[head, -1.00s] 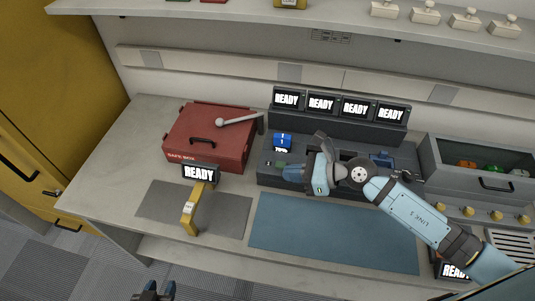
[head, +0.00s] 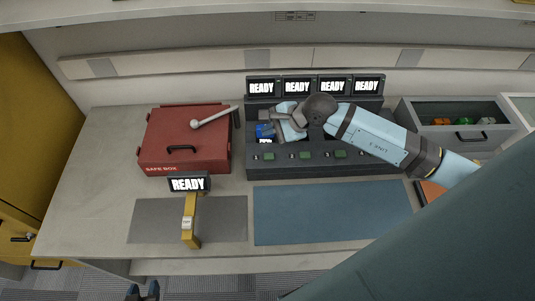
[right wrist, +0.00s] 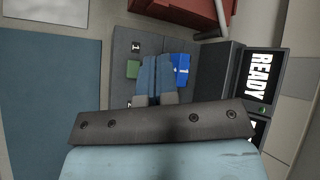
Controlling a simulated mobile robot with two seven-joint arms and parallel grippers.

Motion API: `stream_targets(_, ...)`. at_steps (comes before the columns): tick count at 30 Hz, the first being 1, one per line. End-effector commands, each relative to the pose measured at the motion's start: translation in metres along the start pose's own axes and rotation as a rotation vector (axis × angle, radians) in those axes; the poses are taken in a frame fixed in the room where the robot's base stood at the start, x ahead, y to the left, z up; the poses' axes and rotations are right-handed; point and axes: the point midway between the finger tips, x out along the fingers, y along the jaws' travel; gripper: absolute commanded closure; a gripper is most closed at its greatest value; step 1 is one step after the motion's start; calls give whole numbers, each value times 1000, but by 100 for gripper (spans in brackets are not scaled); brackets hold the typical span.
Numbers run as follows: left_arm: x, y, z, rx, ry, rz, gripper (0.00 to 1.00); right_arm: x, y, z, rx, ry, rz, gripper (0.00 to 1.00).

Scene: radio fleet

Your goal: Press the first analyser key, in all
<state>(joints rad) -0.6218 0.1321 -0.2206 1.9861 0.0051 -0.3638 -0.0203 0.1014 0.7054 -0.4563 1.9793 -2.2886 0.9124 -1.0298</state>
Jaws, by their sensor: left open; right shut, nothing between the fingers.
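The dark grey analyser (head: 285,168) stands at the back of the bench. A row of green keys runs along its front. The first key (head: 268,156) is leftmost, and it also shows in the right wrist view (right wrist: 132,69) beside a "1" label. A blue radio (head: 264,131) sits in the leftmost bay behind that key, partly hidden by my right gripper. My right gripper (right wrist: 155,78) is shut and empty, its fingertips over the analyser between the first key and the radio; contact cannot be told. My left gripper (head: 143,292) is open at the bottom edge, away from the bench.
Several screens (head: 297,88) reading READY stand behind the analyser. A red safe box (head: 185,150) with a lever is at left. A yellow stand (head: 190,225) with a READY screen is on a grey mat. The blue mat (head: 330,213) in front is clear.

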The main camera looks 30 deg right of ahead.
Motion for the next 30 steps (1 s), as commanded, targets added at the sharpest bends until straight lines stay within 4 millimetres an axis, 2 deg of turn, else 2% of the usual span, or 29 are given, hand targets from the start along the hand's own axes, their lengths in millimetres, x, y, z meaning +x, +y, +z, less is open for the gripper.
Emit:
stream_targets(11,5,1,9,-2,-4,2,57,10,8,-7,2,-2,0,100)
stream_targets(24,28,8,35,-1,0,21,57,53,39,-38,2,-1,-1,100)
stream_targets(30,33,7,42,0,2,21,57,62,45,-45,2,-1,0,100)
